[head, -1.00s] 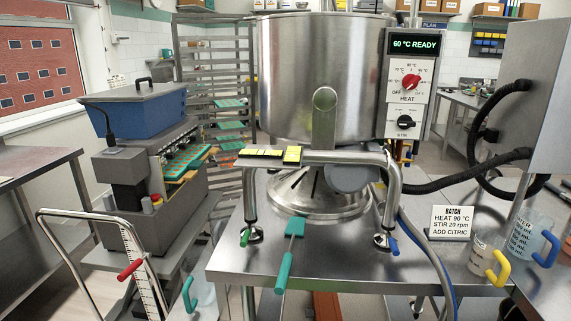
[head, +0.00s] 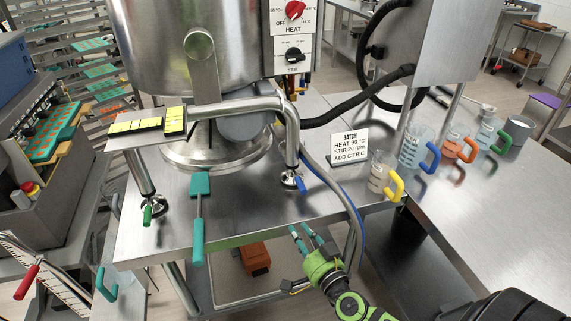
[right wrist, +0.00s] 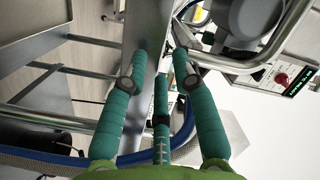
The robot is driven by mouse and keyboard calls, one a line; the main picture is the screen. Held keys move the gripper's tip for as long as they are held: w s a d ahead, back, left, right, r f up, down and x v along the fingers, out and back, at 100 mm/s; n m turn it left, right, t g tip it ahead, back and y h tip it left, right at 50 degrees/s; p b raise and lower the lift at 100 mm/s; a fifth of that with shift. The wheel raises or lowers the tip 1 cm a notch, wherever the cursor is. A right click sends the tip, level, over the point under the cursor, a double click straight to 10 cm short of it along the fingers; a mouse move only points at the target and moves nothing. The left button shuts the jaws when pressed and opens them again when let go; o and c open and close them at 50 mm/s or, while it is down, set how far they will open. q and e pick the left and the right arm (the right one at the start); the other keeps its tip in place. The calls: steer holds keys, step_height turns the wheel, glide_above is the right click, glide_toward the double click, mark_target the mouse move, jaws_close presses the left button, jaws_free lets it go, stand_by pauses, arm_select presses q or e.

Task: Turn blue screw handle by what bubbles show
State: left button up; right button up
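The blue screw handle (head: 303,184) is at the right front foot of the depositor frame, and a green screw handle (head: 148,214) is at the left foot. Two yellow bubble levels (head: 134,125) (head: 175,119) lie on the frame's left end plate. Their bubbles are too small to read. My right gripper (head: 301,229) is in front of the table edge, below and apart from the blue handle. In the right wrist view its teal fingers (right wrist: 162,68) are spread with nothing between them. I cannot make out the blue handle there. My left gripper is out of view.
A teal-handled scraper (head: 198,225) hangs over the table's front edge. Grey and blue hoses (head: 347,215) run down right of the blue handle. A batch card (head: 349,147) and several jugs (head: 383,178) stand to the right.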

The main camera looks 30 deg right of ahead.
step_height(320, 180, up, 5)
steer(key=w+m, duration=0.1)
steer(key=m+h, duration=0.3)
steer(key=m, duration=0.1)
glide_toward(298, 180)
steer(key=shift+n, duration=0.3)
steer(key=x, duration=0.7)
steer(key=f+x, duration=0.1)
steer(key=x, duration=0.2)
steer(key=shift+w+d, duration=0.25)
steer(key=shift+r, duration=0.1)
jaws_close()
